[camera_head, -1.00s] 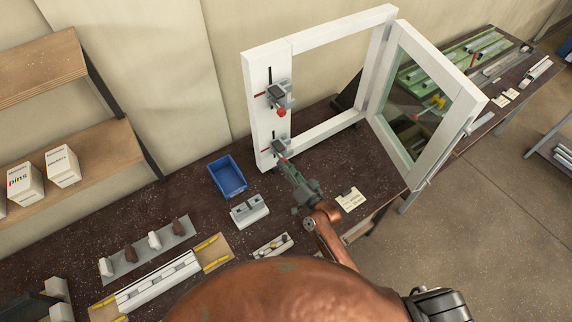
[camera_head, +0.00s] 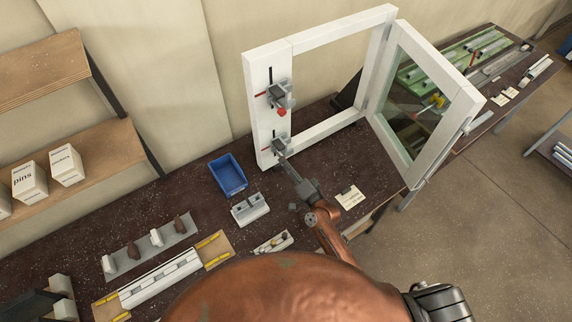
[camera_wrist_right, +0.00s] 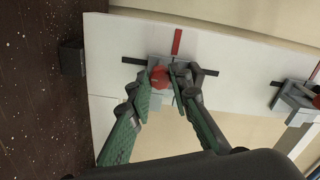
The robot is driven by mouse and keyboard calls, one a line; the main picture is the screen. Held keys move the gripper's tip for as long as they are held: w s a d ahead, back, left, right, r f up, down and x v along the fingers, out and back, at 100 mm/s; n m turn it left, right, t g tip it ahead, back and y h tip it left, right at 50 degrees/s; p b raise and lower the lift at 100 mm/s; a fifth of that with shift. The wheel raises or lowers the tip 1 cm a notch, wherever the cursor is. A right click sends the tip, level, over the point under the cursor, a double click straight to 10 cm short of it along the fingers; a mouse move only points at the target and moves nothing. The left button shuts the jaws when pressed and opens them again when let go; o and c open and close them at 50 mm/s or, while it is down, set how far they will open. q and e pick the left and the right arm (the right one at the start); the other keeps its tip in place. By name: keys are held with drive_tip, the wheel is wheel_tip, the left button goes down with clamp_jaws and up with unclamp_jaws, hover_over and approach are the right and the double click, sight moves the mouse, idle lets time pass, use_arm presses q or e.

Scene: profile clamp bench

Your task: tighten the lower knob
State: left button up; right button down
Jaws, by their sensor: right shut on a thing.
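The white window frame (camera_head: 264,66) stands upright on the bench, with two grey clamps on its left post. The lower clamp (camera_head: 277,144) is partly covered by my right gripper (camera_head: 284,160) in the head view. In the right wrist view the lower red knob (camera_wrist_right: 158,76) shows between the fingertips of my right gripper (camera_wrist_right: 157,88), which is shut on it. The upper clamp (camera_head: 276,95) carries its own red knob (camera_head: 282,112), and that knob is clear of the gripper. My left gripper is not in view.
A blue bin (camera_head: 228,175) and a grey block (camera_head: 250,209) stand left of my right arm. A paper card (camera_head: 350,197) lies to its right. The glazed sash (camera_head: 420,103) hangs open at the right. Shelves with boxes (camera_head: 67,164) are at the left.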

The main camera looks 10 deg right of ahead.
drive_tip(key=c, duration=1.8)
unclamp_jaws()
drive_tip(key=shift+o, duration=0.2)
drive_tip(key=shift+s, duration=0.1)
drive_tip(key=v, duration=1.1)
drive_tip(key=shift+s+d, duration=0.2)
drive_tip(key=shift+s, duration=0.15)
